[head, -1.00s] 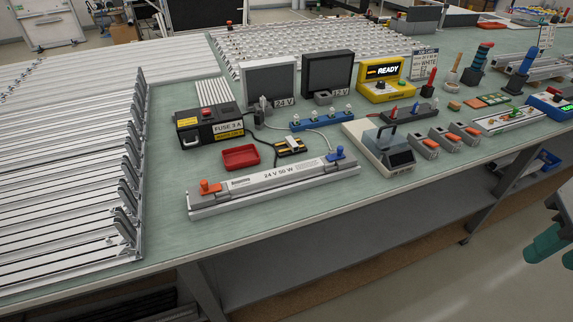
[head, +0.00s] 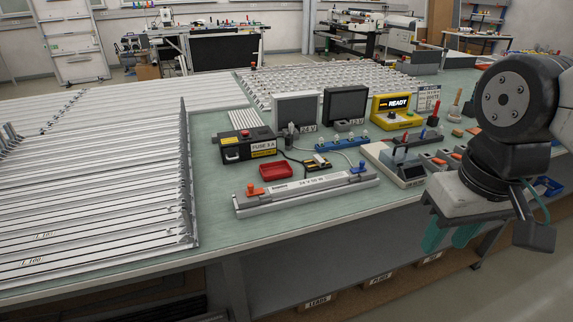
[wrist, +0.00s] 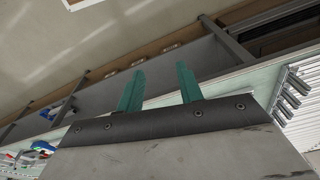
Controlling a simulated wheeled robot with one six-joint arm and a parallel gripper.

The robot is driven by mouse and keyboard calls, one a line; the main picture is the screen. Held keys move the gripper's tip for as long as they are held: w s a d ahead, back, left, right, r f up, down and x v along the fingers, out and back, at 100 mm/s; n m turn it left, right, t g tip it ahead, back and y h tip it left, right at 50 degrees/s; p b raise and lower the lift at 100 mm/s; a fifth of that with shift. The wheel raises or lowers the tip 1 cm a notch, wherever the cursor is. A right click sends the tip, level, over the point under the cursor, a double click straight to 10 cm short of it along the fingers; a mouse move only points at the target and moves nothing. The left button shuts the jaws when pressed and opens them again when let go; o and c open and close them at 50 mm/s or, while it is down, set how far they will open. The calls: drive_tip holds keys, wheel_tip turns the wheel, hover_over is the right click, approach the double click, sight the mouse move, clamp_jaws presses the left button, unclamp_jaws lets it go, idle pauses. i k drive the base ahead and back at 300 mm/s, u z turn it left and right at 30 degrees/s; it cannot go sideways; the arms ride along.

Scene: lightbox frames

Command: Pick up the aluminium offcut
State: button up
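I cannot tell for certain which piece is the aluminium offcut. A small ribbed silvery piece (head: 243,120) lies on the bench behind the black fuse box in the head view. A long silvery bar labelled 24 V 50 W (head: 305,193) lies near the bench's front edge, with an orange and a blue knob at its ends. My gripper (head: 445,246) is at the right, by the bench's front edge and well apart from both. In the wrist view my gripper (wrist: 160,68) has its two teal fingers apart with nothing between them.
Long aluminium profiles (head: 85,200) cover the left of the bench. A red tray (head: 276,171), the fuse box (head: 248,147), a blue socket strip (head: 342,144), two dark screens and a yellow READY unit (head: 397,108) crowd the middle. A shelf with labelled bins (head: 318,302) is below.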

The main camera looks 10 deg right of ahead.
sight(317, 159)
drive_tip(key=i, duration=0.95)
